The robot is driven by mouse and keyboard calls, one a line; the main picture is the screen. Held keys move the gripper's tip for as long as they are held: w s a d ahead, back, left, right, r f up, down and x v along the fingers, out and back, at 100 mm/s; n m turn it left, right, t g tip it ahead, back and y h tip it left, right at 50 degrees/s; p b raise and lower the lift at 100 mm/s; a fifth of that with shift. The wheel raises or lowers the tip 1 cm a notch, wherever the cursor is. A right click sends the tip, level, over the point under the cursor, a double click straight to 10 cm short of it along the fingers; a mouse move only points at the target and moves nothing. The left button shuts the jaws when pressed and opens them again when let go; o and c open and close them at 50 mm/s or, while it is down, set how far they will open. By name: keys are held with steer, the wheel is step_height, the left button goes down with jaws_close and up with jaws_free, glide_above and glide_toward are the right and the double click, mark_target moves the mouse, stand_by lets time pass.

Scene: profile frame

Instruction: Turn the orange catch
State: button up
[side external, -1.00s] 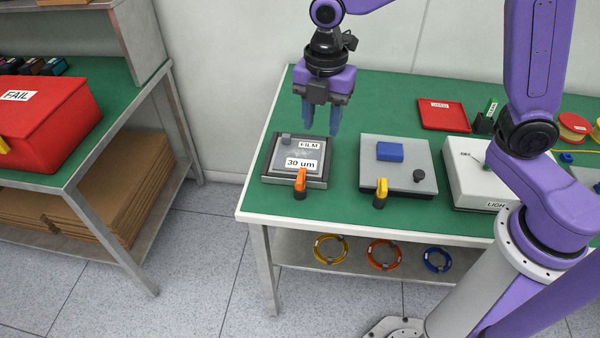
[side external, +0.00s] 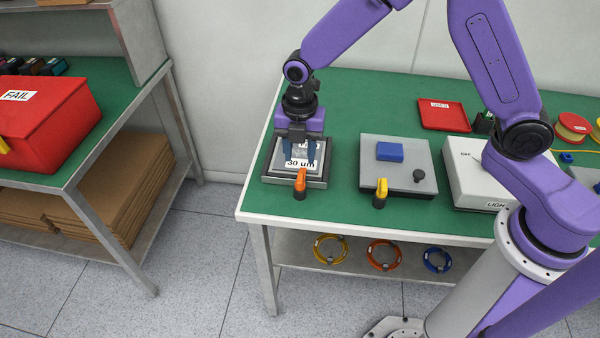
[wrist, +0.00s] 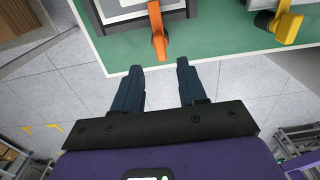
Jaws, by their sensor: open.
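The orange catch (side external: 300,181) stands on a dark post at the front edge of the film frame (side external: 314,184), which is labelled FILM and 30 um. In the wrist view the orange catch (wrist: 158,34) lies ahead of the fingertips, roughly centred between them. My gripper (side external: 300,166) is open and empty, pointing down in front of the frame's plate in the side view. In the wrist view my gripper (wrist: 159,68) has its two blue fingers apart, with a clear gap to the catch. My fingers hide part of the film plate and its labels.
A grey plate (side external: 408,172) with a yellow catch (side external: 381,188), blue block (side external: 390,151) and black knob stands to the right. A white light box (side external: 466,190) is further right. Bare green bench top (side external: 370,110) lies behind them.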

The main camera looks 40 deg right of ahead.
mark_target(300, 176)
step_height(300, 176, down, 8)
steer(key=shift+r, duration=0.25)
jaws_close()
